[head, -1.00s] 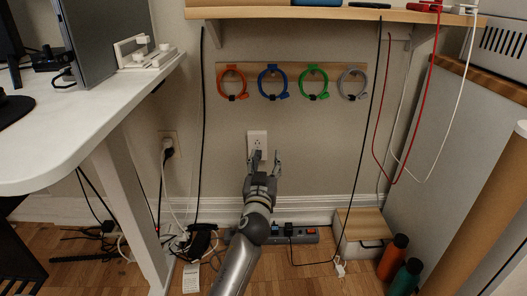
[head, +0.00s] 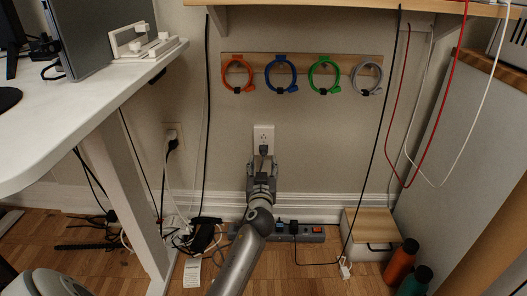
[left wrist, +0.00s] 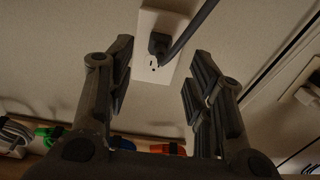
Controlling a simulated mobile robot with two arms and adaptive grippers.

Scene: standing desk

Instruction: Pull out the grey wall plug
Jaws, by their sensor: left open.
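My left gripper (head: 262,162) is just below the plug in the head view. In the left wrist view its two fingers (left wrist: 160,80) are spread wide, with the outlet between and beyond them, and nothing is held. The plug is apart from both fingers. My right gripper is not in view.
A second outlet with a black plug (head: 172,143) is by the desk leg. A power strip (head: 310,234) lies on the floor below. Coloured cable loops (head: 280,75) hang above. A white desk (head: 80,115) is at left; a box (head: 370,228) and bottles (head: 400,262) are at right.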

